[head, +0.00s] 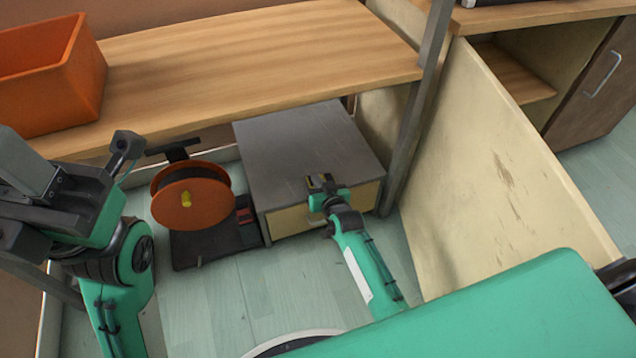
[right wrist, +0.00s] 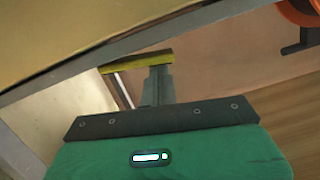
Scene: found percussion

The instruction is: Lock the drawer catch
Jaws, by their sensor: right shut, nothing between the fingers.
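A low cabinet with a grey top (head: 300,145) and a cream drawer front (head: 290,220) stands under the wooden shelf. My right gripper (head: 322,183) is at the top front edge of the cabinet, shut and empty. In the right wrist view a yellow bar (right wrist: 137,62) shows at the end of the grey finger (right wrist: 158,85), close to the cabinet's grey edge (right wrist: 110,45). I cannot tell whether this bar is part of the catch. The catch cannot be made out clearly, nor its position. My left gripper (head: 125,150) is at the left, away from the cabinet; its opening is unclear.
An orange reel (head: 190,205) on a dark base (head: 212,240) stands just left of the cabinet. An orange bin (head: 50,80) sits on the wooden shelf (head: 250,55). A grey post (head: 415,120) and a cream panel (head: 510,170) bound the right side.

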